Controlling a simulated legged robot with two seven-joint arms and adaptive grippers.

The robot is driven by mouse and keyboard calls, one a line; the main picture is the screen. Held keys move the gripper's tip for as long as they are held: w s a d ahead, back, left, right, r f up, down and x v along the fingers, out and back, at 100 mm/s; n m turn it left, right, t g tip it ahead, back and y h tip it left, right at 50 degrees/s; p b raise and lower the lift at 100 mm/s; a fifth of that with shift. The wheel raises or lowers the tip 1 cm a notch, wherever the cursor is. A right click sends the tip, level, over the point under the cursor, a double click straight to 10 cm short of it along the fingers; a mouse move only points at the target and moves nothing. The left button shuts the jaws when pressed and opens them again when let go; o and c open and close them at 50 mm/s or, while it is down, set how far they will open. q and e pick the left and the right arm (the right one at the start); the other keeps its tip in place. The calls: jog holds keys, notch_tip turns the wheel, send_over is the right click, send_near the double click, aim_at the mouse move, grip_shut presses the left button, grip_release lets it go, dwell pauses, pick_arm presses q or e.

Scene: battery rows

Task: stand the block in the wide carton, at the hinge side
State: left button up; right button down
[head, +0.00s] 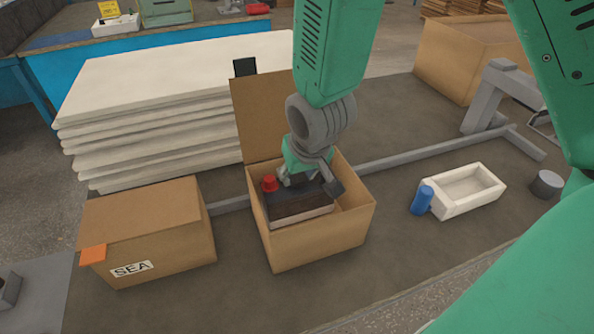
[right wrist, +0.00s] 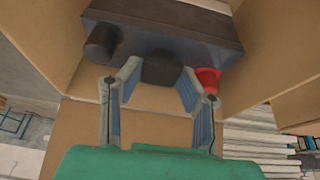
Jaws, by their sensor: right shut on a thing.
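The block (head: 300,211) is dark with a pale lower edge and a red cap (head: 269,183). It is inside the open brown carton (head: 320,245), toward its left side, with a bare gap at the right. The carton's flap (head: 258,118) stands up at the back edge. My right gripper (head: 308,182) reaches down into the carton. In the right wrist view its fingers (right wrist: 153,85) are on either side of the block's dark middle knob, between a black cap (right wrist: 102,42) and the red one. The block's underside is hidden, so I cannot tell whether it touches the floor. My left gripper is not in view.
A closed carton marked SEA (head: 150,235) stands at the left. White slabs (head: 160,110) are stacked behind. A white tray (head: 468,192) and a blue cylinder (head: 421,200) lie at the right. A grey rail (head: 430,148) runs behind the carton.

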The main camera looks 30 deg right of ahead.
jog(key=c, duration=1.2)
grip_release()
jog(key=shift+d, duration=0.1)
jog(key=shift+o, duration=0.4)
jog(key=shift+d, duration=0.1)
jog(key=shift+s+r, duration=0.1)
jog(key=shift+r, duration=0.25)
jog(key=p+v, duration=0.2)
jog(key=v, duration=0.9)
jog(key=shift+r+p, duration=0.2)
jog(key=shift+p, duration=0.15)
jog(key=shift+s, duration=0.15)
